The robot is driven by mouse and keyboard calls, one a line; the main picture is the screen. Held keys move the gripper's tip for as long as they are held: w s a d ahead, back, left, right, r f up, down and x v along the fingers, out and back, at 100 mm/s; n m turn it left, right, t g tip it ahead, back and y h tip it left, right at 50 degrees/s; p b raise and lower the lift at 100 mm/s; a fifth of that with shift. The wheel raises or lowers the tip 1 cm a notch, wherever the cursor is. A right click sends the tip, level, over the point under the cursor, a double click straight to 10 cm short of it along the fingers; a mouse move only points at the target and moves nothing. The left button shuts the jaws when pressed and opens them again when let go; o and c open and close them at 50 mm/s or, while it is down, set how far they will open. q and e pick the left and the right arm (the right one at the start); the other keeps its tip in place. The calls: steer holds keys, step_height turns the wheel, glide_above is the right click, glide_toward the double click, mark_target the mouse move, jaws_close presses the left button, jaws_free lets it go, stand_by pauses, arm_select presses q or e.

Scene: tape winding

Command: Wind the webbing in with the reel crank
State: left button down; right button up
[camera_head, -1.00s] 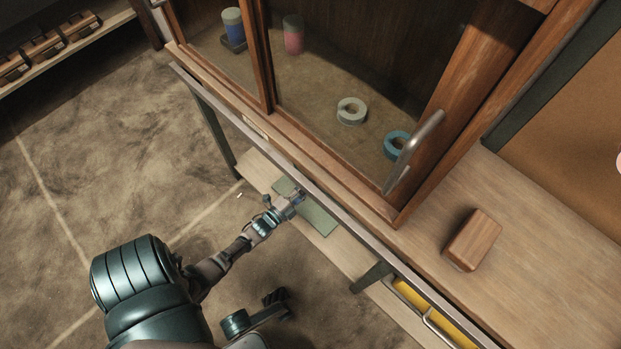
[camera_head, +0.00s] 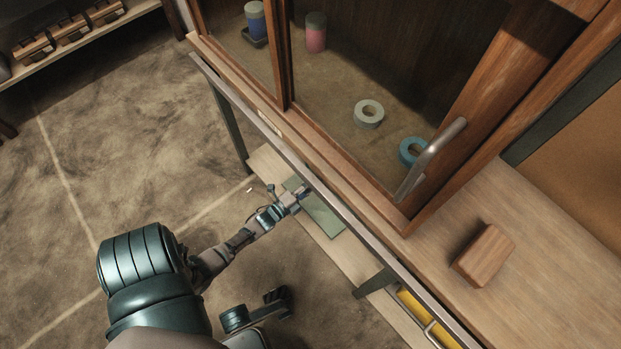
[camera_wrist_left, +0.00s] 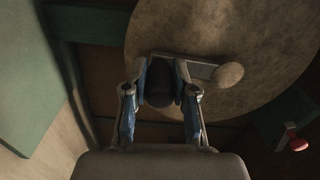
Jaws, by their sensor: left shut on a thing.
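In the left wrist view a large brown disc (camera_wrist_left: 215,28) fills the upper middle, seemingly the reel's face. A metal crank arm (camera_wrist_left: 190,66) lies across it, with a round tan end (camera_wrist_left: 228,75) at the right. My left gripper (camera_wrist_left: 160,92), with blue finger pads, is shut on a dark knob (camera_wrist_left: 158,80) at the crank arm's left end. In the head view my left gripper (camera_head: 300,198) is below the cabinet's front rail, over a green plate (camera_head: 322,216) on the low shelf. The reel is too hidden there to make out. I cannot pick out any webbing.
A wood-framed glass cabinet (camera_head: 352,172) holds a grey tape roll (camera_head: 368,103), a blue tape roll (camera_head: 402,150) and two jars. A wooden block (camera_head: 484,255) lies on the bench. A red knob (camera_wrist_left: 297,142) is right of the disc. Open floor lies left.

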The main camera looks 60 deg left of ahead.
arm_select(q)
steer(key=c, duration=1)
jaws_free()
steer(key=shift+f, duration=0.3)
steer(key=shift+c, duration=0.2)
steer(key=shift+o, duration=0.6)
steer(key=shift+r, duration=0.1)
steer(key=v, duration=1.2)
